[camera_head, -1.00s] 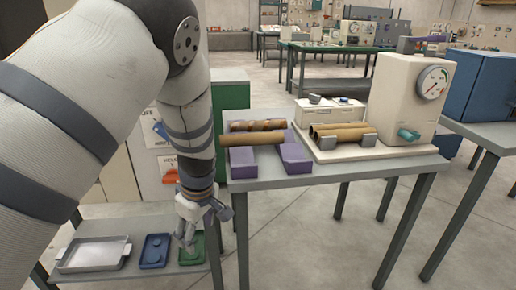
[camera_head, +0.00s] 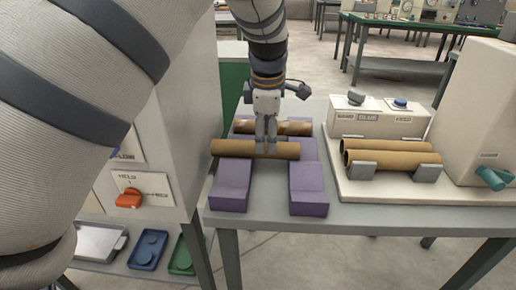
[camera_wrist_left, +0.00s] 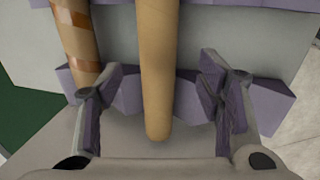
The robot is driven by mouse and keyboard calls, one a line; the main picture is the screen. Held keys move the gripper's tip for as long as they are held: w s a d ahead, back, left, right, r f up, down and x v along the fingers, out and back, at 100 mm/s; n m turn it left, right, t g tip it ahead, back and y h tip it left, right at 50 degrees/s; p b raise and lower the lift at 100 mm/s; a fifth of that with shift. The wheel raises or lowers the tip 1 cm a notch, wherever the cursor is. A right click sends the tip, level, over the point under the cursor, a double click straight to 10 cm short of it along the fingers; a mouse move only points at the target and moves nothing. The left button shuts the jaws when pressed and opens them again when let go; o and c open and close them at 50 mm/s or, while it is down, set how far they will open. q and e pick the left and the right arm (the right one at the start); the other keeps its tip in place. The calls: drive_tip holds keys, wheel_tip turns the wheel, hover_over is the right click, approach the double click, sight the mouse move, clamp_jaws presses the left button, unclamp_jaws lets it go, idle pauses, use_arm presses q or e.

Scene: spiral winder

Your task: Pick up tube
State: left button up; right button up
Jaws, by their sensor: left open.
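A plain brown cardboard tube (camera_head: 228,148) lies across two purple cradles (camera_head: 231,186) on the grey table. A second tube with darker spiral bands (camera_head: 293,128) lies behind it on the cradles. My left gripper (camera_head: 266,148) points down at the plain tube, near its middle in the head view. In the left wrist view the plain tube (camera_wrist_left: 156,70) runs between the two open fingers (camera_wrist_left: 163,105), with a gap on each side. The banded tube (camera_wrist_left: 78,45) shows to the left, outside the fingers. My right gripper is not in view.
A white winder machine (camera_head: 470,110) stands to the right, with two brown tubes (camera_head: 390,158) on its grey supports. A control box (camera_head: 375,118) is behind them. A lower shelf at left holds a metal tray (camera_head: 98,242), a blue tray (camera_head: 148,250) and a green tray.

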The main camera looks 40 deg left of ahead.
use_arm(q)
drive_tip(key=x, duration=0.5)
drive_tip(key=shift+w+f, duration=0.15)
drive_tip(key=shift+f, duration=0.05)
drive_tip(key=shift+r, duration=0.15)
drive_tip(key=shift+c, duration=1.3)
drive_tip(key=c, duration=1.1)
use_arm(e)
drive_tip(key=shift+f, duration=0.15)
